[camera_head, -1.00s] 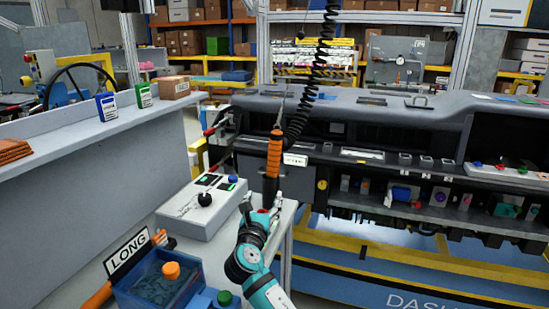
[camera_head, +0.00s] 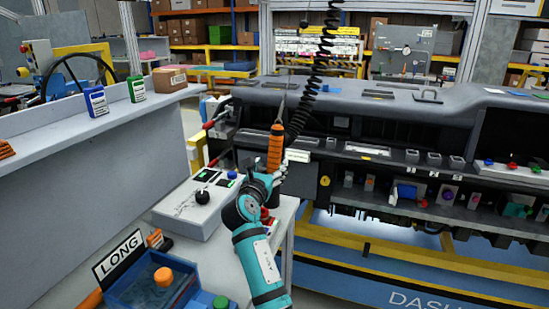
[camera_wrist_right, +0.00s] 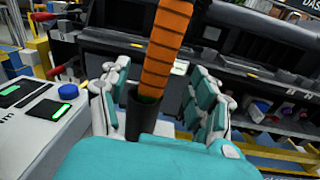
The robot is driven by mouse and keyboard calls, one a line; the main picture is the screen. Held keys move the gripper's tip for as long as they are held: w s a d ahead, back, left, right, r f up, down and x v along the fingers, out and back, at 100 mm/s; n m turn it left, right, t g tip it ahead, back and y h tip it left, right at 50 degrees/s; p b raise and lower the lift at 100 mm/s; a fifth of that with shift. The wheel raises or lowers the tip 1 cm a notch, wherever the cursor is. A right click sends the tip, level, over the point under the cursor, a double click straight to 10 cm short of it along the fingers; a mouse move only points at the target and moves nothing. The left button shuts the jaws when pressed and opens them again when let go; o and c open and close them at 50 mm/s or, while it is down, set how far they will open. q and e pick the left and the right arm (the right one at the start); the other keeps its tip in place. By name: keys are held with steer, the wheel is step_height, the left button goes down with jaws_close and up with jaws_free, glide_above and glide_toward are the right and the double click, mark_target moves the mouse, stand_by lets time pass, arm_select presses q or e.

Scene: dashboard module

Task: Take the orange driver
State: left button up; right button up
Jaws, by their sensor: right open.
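The orange driver (camera_head: 275,148) stands upright in the head view, with a black coiled cord hanging beside it. In the right wrist view its ribbed orange grip (camera_wrist_right: 166,45) rises from a dark tube-like lower part. My right gripper (camera_head: 268,185) is at the lower part of the driver. In the right wrist view its teal-and-white fingers (camera_wrist_right: 160,95) are spread, one on each side of the driver, with gaps showing. The gripper hides the driver's lower part in the head view. My left gripper is not in view.
A grey control box (camera_head: 195,207) stands left of the driver on a white table. A blue bin (camera_head: 150,285) and a LONG sign (camera_head: 119,255) are nearer. The large dashboard module (camera_head: 400,125) lies behind and to the right. The black coiled cord (camera_head: 318,75) hangs from above.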

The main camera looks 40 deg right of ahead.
mark_target(273, 161)
steer(key=shift+x, duration=3)
steer(key=shift+a+f, duration=0.1)
steer(key=shift+f, duration=0.1)
jaws_close()
steer(key=shift+r, duration=0.15)
